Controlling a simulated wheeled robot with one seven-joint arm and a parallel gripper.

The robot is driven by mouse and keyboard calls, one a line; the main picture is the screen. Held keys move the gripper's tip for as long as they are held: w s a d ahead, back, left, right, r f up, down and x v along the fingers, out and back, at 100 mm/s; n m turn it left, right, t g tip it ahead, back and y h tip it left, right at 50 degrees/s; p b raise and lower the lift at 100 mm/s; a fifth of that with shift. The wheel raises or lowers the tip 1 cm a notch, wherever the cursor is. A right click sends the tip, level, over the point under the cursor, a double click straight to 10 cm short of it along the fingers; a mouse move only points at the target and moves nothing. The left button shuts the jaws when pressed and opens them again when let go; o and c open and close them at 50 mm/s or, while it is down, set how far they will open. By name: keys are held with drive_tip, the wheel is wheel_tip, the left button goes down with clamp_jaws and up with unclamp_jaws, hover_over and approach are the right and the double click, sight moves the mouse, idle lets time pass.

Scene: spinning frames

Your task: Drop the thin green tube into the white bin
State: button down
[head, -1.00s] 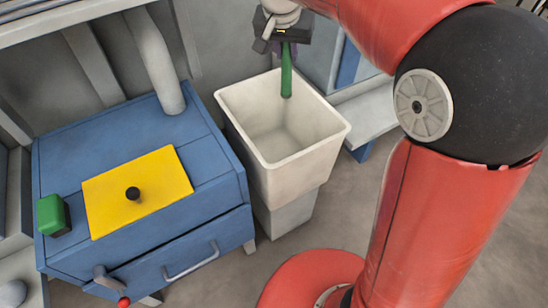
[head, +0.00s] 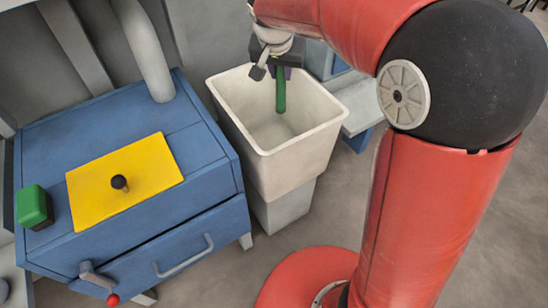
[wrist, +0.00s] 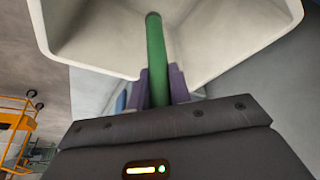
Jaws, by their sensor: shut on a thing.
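The thin green tube (head: 281,90) hangs upright below my gripper (head: 281,72) in the head view. My gripper is shut on its upper part. The tube's lower end shows against the inside of the white bin (head: 318,130), over the bin's opening. In the wrist view the tube (wrist: 156,60) stands between the two purple fingers (wrist: 160,85), and the pale bin wall (wrist: 230,35) is around its far end. The bin looks empty where its inside shows.
A blue cabinet (head: 205,225) stands left of the bin, with a yellow plate (head: 140,195) and a green block (head: 33,207) on top. A grey bench (head: 362,105) is to the right of the bin. A yellow metal frame (wrist: 15,125) shows in the wrist view.

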drive_tip(key=shift+f+b, duration=0.35)
drive_tip(key=shift+f, duration=0.5)
